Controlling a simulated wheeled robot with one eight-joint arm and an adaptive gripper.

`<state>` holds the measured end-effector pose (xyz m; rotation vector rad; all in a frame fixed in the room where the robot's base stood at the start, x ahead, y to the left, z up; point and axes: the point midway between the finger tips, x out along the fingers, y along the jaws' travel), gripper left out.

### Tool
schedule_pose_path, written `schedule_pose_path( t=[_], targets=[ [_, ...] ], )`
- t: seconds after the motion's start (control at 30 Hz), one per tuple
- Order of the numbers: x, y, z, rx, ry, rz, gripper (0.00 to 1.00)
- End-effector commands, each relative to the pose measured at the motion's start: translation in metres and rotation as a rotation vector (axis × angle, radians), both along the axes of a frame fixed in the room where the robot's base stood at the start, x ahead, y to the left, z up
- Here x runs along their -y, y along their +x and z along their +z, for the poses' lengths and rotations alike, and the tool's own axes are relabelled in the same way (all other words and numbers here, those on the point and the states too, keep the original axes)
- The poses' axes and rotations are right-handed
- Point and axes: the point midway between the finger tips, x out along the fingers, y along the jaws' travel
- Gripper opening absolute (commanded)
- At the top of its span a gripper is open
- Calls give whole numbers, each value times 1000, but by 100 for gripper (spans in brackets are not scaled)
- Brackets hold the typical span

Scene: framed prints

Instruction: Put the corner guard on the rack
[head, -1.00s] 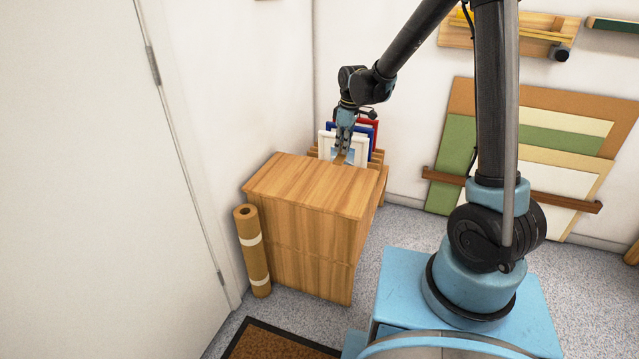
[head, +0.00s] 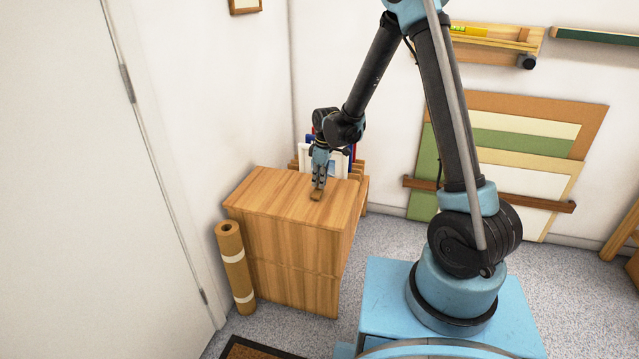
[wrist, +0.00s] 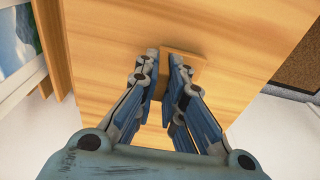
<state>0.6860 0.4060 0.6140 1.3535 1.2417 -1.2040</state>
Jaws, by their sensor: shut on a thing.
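The corner guard (head: 316,196) appears as a small brown wooden piece at my fingertips, low over the cabinet top; I cannot tell whether it touches the wood. In the wrist view the guard (wrist: 188,64) sits between and beyond the fingertips. My gripper (head: 318,186) points down, shut on it; its fingers also show in the wrist view (wrist: 166,62). The wooden rack (head: 361,188) stands behind the cabinet, holding white, blue and red frames (head: 338,166), partly hidden by my gripper. A picture and rack edge show at the wrist view's left.
The wooden cabinet (head: 265,200) has a clear top around my gripper. A brown paper roll (head: 234,265) leans at its left, near the door (head: 60,200). Coloured boards (head: 500,150) lean against the back wall. A dark-edged mat (head: 255,350) lies in front.

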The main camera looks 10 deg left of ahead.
Motion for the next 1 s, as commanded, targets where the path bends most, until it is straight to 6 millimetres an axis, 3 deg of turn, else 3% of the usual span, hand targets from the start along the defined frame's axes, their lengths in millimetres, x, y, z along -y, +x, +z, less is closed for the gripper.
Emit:
schedule_pose_path(
  t=[0.4, 0.43, 0.5, 1.0],
  targets=[
    [0, 0, -9, 0, 0, -1, 0],
    [0, 0, -9, 0, 0, -1, 14],
    [0, 0, -8, 0, 0, -1, 30],
    [1, 0, -1, 0, 0, -1, 30]
  ],
)
